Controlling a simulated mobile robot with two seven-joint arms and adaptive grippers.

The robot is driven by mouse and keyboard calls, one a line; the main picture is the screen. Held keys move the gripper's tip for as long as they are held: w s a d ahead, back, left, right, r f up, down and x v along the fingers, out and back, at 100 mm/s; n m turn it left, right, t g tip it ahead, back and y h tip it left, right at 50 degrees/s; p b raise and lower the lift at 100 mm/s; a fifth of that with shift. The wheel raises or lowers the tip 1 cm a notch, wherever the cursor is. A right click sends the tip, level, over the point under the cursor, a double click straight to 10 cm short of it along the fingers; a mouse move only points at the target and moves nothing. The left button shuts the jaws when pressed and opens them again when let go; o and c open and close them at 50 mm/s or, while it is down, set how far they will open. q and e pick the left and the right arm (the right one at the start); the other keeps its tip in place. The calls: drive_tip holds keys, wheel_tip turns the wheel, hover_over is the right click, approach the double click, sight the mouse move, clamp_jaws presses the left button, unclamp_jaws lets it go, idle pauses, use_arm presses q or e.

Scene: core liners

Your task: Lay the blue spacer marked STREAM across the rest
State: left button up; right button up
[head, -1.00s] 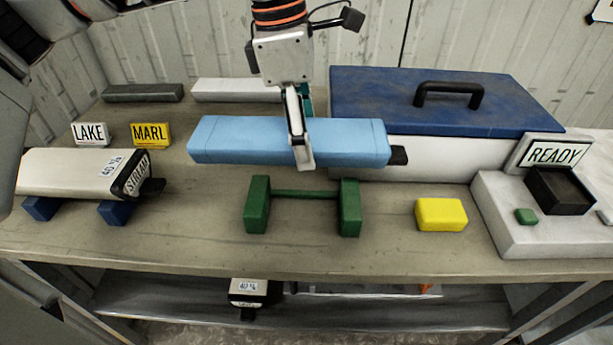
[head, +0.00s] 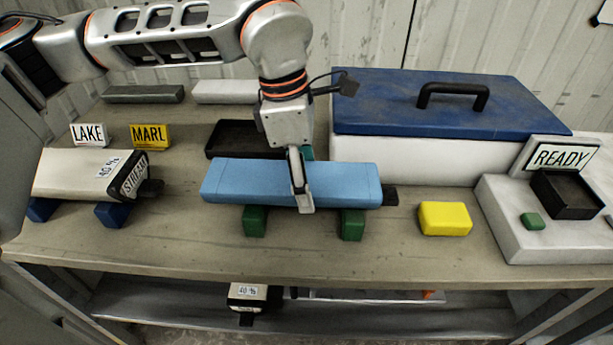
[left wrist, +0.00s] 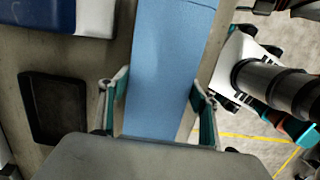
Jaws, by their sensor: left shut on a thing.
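A long light-blue spacer (head: 240,182) lies level and crosswise over the green rest (head: 352,226). It covers the rest's crossbar and block tops; I cannot tell whether it touches them. No marking shows on its visible faces. My left gripper (head: 303,190) is shut on the spacer near its middle, from above. In the left wrist view the spacer (left wrist: 170,60) runs between the two fingers (left wrist: 157,98). The word STREAM shows on the end of a cream liner (head: 75,172), which lies on blue blocks at left. My right gripper is not in view.
A yellow block (head: 445,218) sits right of the rest. A black tray (head: 225,152) lies behind the spacer. A blue-lidded box (head: 400,110) stands behind right, and the READY sign (head: 556,155) at far right. LAKE (head: 88,135) and MARL (head: 151,136) signs stand left.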

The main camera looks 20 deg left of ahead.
use_arm(q)
drive_tip(key=shift+f, duration=0.15)
drive_tip(key=shift+f, duration=0.1)
drive_tip(key=o, duration=2)
drive_tip(key=shift+c, duration=0.2)
wheel_tip(320, 180, up, 12)
drive_tip(key=a+p, duration=0.1)
drive_tip(key=a, duration=0.1)
drive_tip(key=shift+s+r+p, duration=0.2)
drive_tip(key=shift+s+p, duration=0.1)
